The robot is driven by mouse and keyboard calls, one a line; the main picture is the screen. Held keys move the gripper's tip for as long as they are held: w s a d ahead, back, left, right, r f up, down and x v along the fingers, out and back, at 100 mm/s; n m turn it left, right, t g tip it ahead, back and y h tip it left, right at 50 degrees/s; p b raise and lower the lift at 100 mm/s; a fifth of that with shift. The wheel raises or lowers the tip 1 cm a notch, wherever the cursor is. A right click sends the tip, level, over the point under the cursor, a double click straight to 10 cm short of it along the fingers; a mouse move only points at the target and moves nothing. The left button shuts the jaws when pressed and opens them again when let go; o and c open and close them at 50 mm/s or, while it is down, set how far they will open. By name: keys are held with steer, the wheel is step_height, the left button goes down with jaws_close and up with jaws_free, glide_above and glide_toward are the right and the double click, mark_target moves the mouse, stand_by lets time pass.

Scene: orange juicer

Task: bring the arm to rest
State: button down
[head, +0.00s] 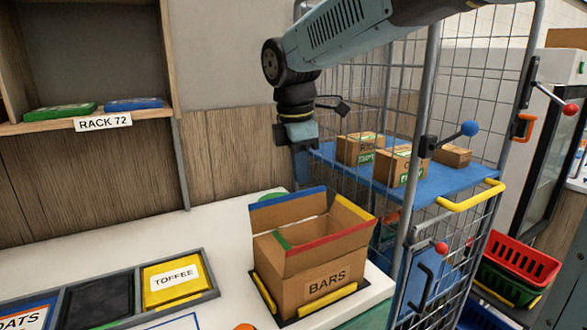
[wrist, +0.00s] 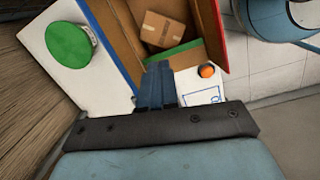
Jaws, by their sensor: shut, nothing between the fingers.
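My gripper (head: 301,172) hangs from my raised arm behind and above the open cardboard box labelled BARS (head: 315,285) in the head view. In the wrist view its fingers (wrist: 159,82) are together with nothing between them. They are beside the box's green-edged flap (wrist: 172,55); I cannot tell whether they touch it. The box stands on the white counter (head: 215,240) with its coloured flaps up. A small taped carton (wrist: 162,30) shows inside it in the wrist view.
A wire cage trolley (head: 428,110) with cartons on a blue shelf (head: 440,185) stands close right of my gripper. The RACK 72 shelf (head: 150,118) is at left. A TOFFEE bin (head: 172,283) is in front. A green round object (wrist: 70,45) lies on the counter.

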steer(key=s+d+f+m+t, duration=0.1)
steer(key=s+d+m, duration=0.3)
steer(key=d+m, duration=0.3)
steer(key=s+d+f+m+t, duration=0.1)
steer(key=s+d+m+t, duration=0.1)
steer(key=s+d+m, duration=0.3)
steer(key=s+d+f+m+t+y, duration=0.1)
steer(key=s+d+m, duration=0.4)
steer(key=d+m, duration=0.4)
steer(key=shift+d+m+t, duration=0.3)
steer(key=shift+d, duration=0.95)
